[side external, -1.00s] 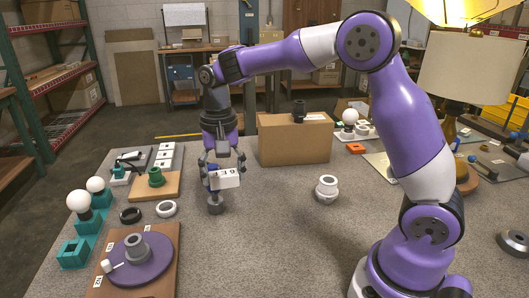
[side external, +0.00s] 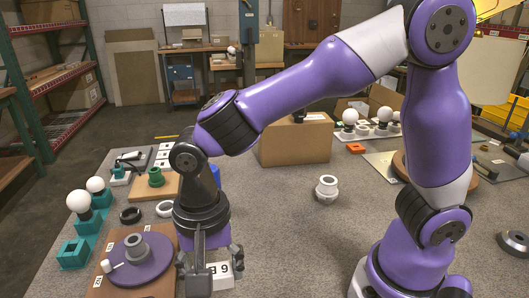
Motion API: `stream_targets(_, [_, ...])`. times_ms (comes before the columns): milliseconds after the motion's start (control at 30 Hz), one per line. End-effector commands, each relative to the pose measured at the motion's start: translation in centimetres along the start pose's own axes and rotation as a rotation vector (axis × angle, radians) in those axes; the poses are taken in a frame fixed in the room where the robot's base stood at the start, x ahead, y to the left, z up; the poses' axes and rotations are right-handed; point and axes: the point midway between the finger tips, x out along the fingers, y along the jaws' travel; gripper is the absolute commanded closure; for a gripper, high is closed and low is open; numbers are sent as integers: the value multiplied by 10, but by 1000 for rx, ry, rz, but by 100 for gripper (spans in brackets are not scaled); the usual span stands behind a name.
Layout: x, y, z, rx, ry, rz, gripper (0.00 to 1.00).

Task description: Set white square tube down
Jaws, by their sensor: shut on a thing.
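The white square tube (side external: 222,277) with dark markings on its face shows low in the side external view. My gripper (side external: 209,274) is shut on it, pointing down, close to the right edge of the brown board. The fingers cover part of the tube. I cannot tell whether its underside touches the table.
The brown board (side external: 107,284) with a purple disc (side external: 137,262) and grey collar lies just left of my gripper. Teal holders with white bulbs (side external: 78,201) stand at the left. A white-and-grey fitting (side external: 327,188) stands right of centre. The table between it and my gripper is clear.

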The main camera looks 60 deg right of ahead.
Motion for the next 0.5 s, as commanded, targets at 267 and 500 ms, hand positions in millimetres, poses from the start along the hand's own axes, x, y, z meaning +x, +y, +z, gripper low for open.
stream_targets(267, [32, -10, -52, 1, -1, 1, 68])
stream_targets(500, [58, -10, -56, -3, -2, 4, 68])
